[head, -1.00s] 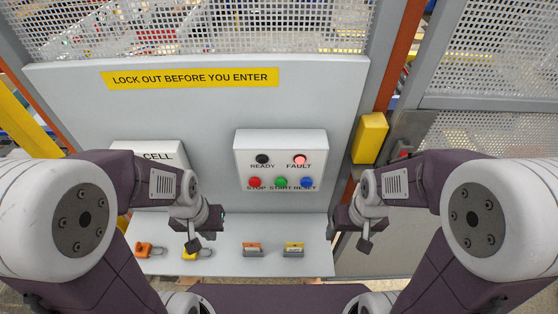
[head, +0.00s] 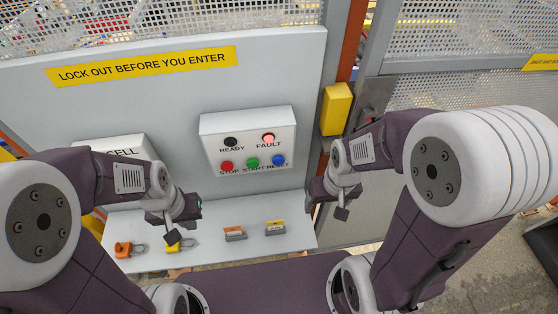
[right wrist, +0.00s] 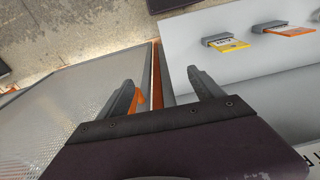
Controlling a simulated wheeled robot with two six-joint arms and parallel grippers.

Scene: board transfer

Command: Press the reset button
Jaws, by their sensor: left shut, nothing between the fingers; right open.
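The blue reset button (head: 277,159) is at the right end of the lower row on the white control box (head: 215,127). The green start button (head: 253,162) and the red stop button (head: 227,166) are to its left. Above them the fault lamp (head: 268,138) glows pink-red and the ready lamp (head: 231,142) is dark. My right gripper (head: 312,207) is below and right of the reset button, apart from it; in the right wrist view its fingers (right wrist: 165,85) are spread and empty. My left gripper (head: 196,212) is shut and empty, below and left of the box.
A shelf (head: 210,250) below the panel holds an orange padlock (head: 124,250), a yellow padlock (head: 174,245) and two tags in holders, one orange (head: 234,232) and one yellow (head: 275,227). A yellow box (head: 336,109) is on the post at right. Mesh fencing surrounds the panel.

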